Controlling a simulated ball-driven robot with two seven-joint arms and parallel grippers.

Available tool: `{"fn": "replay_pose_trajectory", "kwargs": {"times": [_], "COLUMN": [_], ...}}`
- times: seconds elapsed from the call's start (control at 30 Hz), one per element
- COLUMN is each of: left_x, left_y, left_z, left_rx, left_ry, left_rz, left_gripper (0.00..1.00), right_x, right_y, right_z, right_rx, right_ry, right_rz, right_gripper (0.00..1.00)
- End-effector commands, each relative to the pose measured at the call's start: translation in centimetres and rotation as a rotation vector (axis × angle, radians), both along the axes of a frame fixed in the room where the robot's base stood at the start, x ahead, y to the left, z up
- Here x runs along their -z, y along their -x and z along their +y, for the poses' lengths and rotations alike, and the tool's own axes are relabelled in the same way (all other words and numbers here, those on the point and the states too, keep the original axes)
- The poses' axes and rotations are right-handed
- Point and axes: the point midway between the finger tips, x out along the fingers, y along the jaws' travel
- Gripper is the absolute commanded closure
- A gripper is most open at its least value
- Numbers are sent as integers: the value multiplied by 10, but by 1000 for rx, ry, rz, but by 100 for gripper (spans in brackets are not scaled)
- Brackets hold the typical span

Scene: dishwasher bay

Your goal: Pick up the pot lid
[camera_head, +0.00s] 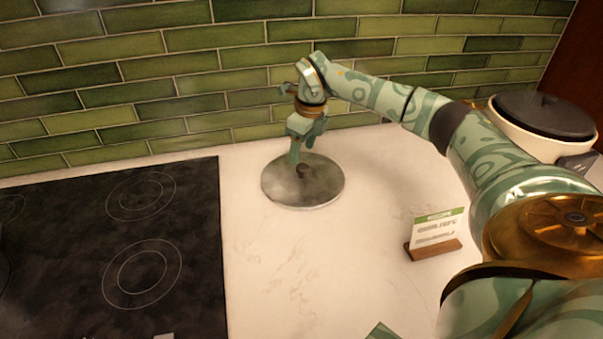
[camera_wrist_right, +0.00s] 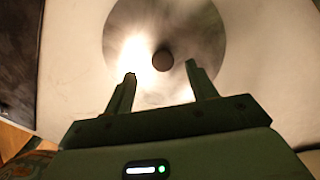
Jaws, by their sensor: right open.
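The pot lid (camera_head: 325,186) is a round, flat grey metal disc with a small dark knob (camera_head: 303,171) in its middle. It lies on the white counter beside the cooktop. My right gripper (camera_head: 296,160) reaches down over the lid, close to the knob. In the right wrist view the lid (camera_wrist_right: 205,35) fills the upper middle, with its knob (camera_wrist_right: 163,60) just beyond and between the two fingertips. The fingers of the right gripper (camera_wrist_right: 160,72) are apart with nothing between them. My left gripper is not seen.
A black cooktop (camera_head: 90,235) lies left of the lid. A small card in a wooden stand (camera_head: 433,248) stands on the right. A white cooker with a dark lid (camera_head: 545,113) is at the back right. A green tiled wall (camera_head: 150,70) closes the back. Counter in front of the lid is clear.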

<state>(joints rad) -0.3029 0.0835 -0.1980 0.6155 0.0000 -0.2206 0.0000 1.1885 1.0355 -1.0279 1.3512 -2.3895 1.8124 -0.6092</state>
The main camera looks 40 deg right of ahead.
Motion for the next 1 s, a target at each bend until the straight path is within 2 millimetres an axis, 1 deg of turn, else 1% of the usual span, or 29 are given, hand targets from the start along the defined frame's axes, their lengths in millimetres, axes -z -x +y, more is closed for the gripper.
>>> {"fn": "replay_pose_trajectory", "kwargs": {"times": [0.13,0.3,0.4,0.5,0.67,0.7,0.77,0.8,0.87,0.9,1.0], "left_x": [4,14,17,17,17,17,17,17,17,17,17], "left_y": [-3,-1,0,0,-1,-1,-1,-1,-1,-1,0], "left_z": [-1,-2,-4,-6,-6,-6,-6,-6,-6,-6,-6], "left_rx": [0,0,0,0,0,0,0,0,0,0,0], "left_ry": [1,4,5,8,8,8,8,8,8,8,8], "left_rz": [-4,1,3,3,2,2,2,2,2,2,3], "left_gripper": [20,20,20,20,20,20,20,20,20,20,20], "right_x": [13,44,54,57,56,56,56,56,56,56,55], "right_y": [0,1,-1,-2,-2,-2,-2,-2,-2,-2,-2], "right_z": [-1,-4,-4,-4,-4,-4,-4,-4,-4,-4,-4], "right_rx": [1,0,0,1,0,0,0,0,0,0,0], "right_ry": [-2,-2,-2,-1,-1,-1,-1,-1,-1,-1,-2], "right_rz": [2,4,3,0,-1,-1,-1,-1,-1,-1,-2], "right_gripper": [43,43,43,43,43,49,65,76,93,100,100]}}
